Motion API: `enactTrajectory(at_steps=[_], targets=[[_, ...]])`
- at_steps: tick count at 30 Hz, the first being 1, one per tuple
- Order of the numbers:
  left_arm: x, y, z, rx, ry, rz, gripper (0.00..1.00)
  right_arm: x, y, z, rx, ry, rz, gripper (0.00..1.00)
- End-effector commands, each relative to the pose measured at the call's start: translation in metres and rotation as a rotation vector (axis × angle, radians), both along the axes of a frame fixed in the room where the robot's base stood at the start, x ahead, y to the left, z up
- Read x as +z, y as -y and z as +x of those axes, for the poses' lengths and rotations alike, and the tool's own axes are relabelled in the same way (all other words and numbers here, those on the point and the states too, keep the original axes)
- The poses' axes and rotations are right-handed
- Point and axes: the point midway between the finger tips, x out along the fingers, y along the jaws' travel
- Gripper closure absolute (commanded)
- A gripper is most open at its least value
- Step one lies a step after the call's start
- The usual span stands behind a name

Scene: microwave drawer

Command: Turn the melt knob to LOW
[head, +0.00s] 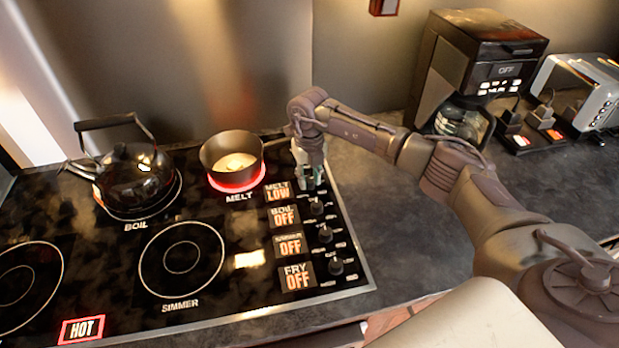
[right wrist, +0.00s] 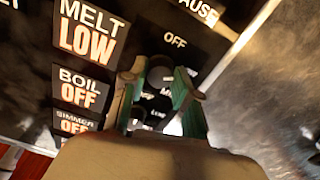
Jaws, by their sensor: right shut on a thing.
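The melt knob (right wrist: 160,78) is a dark round knob at the top of the knob column, and it shows between the green fingertips in the right wrist view. My right gripper (head: 310,182) is shut on it; the gripper also shows in the right wrist view (right wrist: 160,90). In the head view the gripper hides the knob. The melt display (head: 278,192) reads MELT LOW, and it reads the same in the right wrist view (right wrist: 88,32). The melt burner (head: 236,181) glows red under a small pot (head: 231,152). My left gripper is not in view.
Below the melt knob are the boil knob (head: 317,208), simmer knob (head: 325,234) and fry knob (head: 336,267); their displays read OFF. A black kettle (head: 135,172) stands on the boil burner.

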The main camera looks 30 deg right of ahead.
Motion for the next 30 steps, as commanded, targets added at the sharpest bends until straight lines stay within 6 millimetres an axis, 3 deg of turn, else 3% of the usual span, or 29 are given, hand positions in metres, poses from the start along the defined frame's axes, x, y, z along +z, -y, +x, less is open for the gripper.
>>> enactTrajectory(at_steps=[22,23,27,30], targets=[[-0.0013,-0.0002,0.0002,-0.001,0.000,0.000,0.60,0.0011,0.0004,0.0006,-0.094,0.002,0.000,1.00],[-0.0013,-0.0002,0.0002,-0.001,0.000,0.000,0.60,0.0011,0.0005,0.0007,-0.094,0.002,0.000,0.68],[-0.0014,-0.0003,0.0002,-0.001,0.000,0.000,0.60,0.0009,0.0003,0.0005,-0.094,0.002,0.000,0.45],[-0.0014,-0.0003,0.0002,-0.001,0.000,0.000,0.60,0.0006,0.0002,0.0004,-0.093,0.001,0.000,0.45]])
